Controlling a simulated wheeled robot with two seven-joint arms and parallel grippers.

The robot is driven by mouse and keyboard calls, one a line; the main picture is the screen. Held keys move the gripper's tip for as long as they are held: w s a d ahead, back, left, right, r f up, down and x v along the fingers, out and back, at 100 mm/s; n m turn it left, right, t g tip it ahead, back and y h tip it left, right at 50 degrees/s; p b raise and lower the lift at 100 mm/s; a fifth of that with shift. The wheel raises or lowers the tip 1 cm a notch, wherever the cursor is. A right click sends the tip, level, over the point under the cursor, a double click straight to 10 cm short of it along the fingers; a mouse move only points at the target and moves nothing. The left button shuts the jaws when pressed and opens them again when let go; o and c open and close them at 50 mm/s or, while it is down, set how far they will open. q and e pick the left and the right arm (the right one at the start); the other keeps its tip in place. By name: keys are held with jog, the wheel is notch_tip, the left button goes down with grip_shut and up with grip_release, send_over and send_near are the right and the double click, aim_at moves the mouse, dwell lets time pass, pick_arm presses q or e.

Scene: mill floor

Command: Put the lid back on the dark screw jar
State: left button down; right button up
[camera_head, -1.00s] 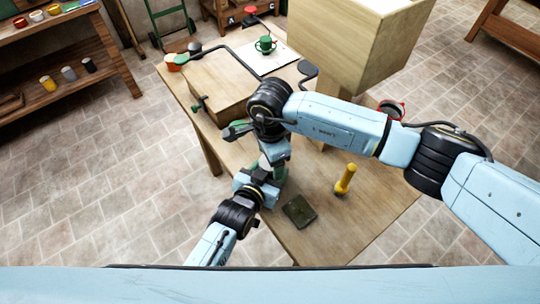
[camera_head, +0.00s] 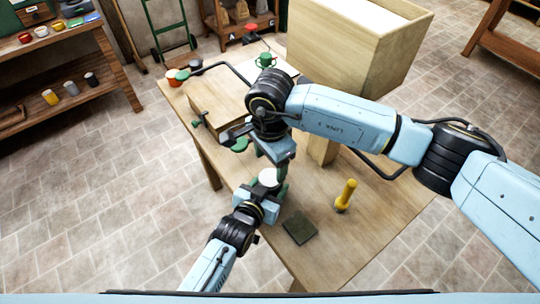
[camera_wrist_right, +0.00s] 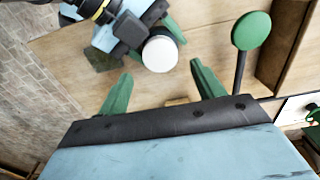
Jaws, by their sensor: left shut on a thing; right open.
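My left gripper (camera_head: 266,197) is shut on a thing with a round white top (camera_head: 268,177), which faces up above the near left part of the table. The white top also shows in the right wrist view (camera_wrist_right: 160,53), beside green fingers. I cannot tell whether it is the lid or part of the jar; its sides are mostly hidden. My right gripper (camera_wrist_right: 161,70) is open and empty, with its two green fingers apart, just short of the white top. I cannot make out a dark jar for certain.
A dark flat square (camera_head: 299,228) and a yellow upright handle (camera_head: 346,194) are on the wooden table (camera_head: 385,215). A green disc on a stem (camera_wrist_right: 251,31) stands close to my right gripper. A large wooden bin (camera_head: 345,50) stands behind my right arm.

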aim_at(270, 177)
notch_tip(270, 177, up, 2)
jog(key=n, duration=0.4)
jog(key=shift+r+n, duration=0.25)
jog(key=shift+n, duration=0.15)
jog(key=shift+f, duration=0.1)
jog(key=shift+f, duration=3.95)
jog(key=shift+c, duration=0.2)
jog(key=c, duration=1)
jog(key=shift+o, duration=0.2)
jog(key=m, duration=0.7)
jog(key=o, duration=1.1)
